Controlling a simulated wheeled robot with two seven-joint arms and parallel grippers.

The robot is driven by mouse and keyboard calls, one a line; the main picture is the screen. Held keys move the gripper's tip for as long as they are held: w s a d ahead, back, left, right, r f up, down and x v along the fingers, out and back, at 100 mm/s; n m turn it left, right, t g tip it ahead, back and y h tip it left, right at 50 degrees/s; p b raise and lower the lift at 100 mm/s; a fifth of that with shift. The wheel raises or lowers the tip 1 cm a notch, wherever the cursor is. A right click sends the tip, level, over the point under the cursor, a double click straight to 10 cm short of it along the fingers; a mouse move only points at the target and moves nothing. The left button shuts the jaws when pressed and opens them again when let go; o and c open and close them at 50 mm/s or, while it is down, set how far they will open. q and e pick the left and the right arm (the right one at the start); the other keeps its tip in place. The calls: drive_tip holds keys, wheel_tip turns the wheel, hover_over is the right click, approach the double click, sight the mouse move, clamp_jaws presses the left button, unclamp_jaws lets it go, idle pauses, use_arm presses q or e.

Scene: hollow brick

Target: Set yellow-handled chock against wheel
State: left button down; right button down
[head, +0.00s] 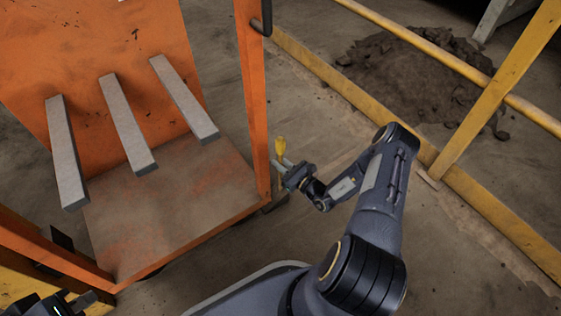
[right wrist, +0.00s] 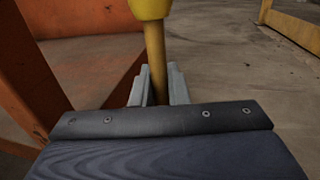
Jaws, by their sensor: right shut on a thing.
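The yellow handle (head: 281,146) of the chock stands upright beside the orange cart's (head: 170,205) near right corner post. My right gripper (head: 284,168) is shut on the handle's rod. In the right wrist view the yellow grip (right wrist: 150,8) rises above the fingers, and the rod (right wrist: 156,60) runs down between them. The chock's block is mostly hidden below the gripper; a dark shape at the cart's corner may be it or a wheel, and I cannot tell contact. My left gripper (head: 68,303) is partly in view at the lower left, its opening unclear.
Three grey bars (head: 128,125) slope across the cart from its back panel. A yellow rail (head: 480,205) runs along the right, with a dark rubble heap (head: 405,78) beyond it. Bare concrete floor (head: 310,120) lies between cart and rail.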

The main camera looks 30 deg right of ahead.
drive_tip(key=shift+r, duration=0.1)
drive_tip(key=c, duration=1.8)
unclamp_jaws()
drive_tip(key=shift+f, duration=0.2)
drive_tip(key=o, duration=0.4)
drive_tip(key=shift+r, duration=0.1)
drive_tip(key=shift+r, duration=0.2)
drive_tip(key=p+v, duration=0.3)
drive_tip(key=v, duration=0.9)
